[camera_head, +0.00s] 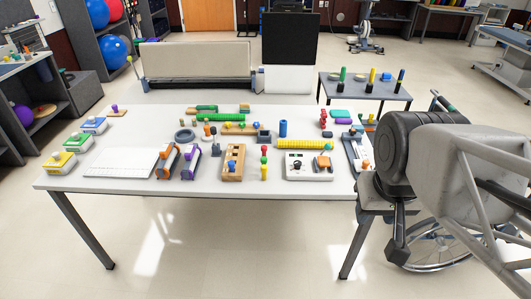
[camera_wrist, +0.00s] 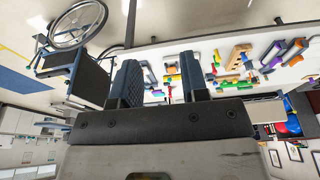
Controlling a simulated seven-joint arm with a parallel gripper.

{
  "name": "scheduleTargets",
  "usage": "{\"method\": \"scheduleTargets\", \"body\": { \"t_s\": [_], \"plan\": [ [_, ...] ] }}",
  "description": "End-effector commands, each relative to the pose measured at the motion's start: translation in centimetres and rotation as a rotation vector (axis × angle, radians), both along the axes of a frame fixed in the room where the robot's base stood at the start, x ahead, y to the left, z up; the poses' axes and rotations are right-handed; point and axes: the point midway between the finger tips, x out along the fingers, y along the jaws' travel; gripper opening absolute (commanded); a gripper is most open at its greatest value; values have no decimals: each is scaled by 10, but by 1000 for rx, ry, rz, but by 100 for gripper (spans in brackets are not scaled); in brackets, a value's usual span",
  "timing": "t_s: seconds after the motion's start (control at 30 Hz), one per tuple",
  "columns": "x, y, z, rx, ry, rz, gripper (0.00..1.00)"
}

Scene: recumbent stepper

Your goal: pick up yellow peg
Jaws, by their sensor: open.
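Several small yellow pieces are in the head view, and I cannot tell for sure which is the yellow peg. A small column of coloured pieces (camera_head: 264,161) in red, yellow and green is near the front middle of the white table (camera_head: 130,191). An upright yellow-and-black peg (camera_head: 372,76) is on the small grey table (camera_head: 345,91) behind. My gripper (camera_wrist: 160,62) shows in the wrist view with its two blue-padded fingers apart and nothing between them. The white table and its items appear beyond the fingers, tilted, with no contact.
A wooden block (camera_head: 233,162), a white control box (camera_head: 309,167) and a yellow ridged bar (camera_head: 303,144) crowd the middle of the white table. Coloured boxes (camera_head: 60,163) line its left edge. A wheelchair (camera_head: 436,247) stands at the right, partly hidden by my arm.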

Motion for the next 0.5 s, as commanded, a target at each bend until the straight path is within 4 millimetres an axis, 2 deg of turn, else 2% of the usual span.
{"method": "scheduleTargets", "body": {
  "t_s": [0.27, 0.5],
  "plan": [
    [2, 1, 0, 6, 5, -5, 41],
    [20, 9, -3, 66, 45, -51, 41]
  ]
}}
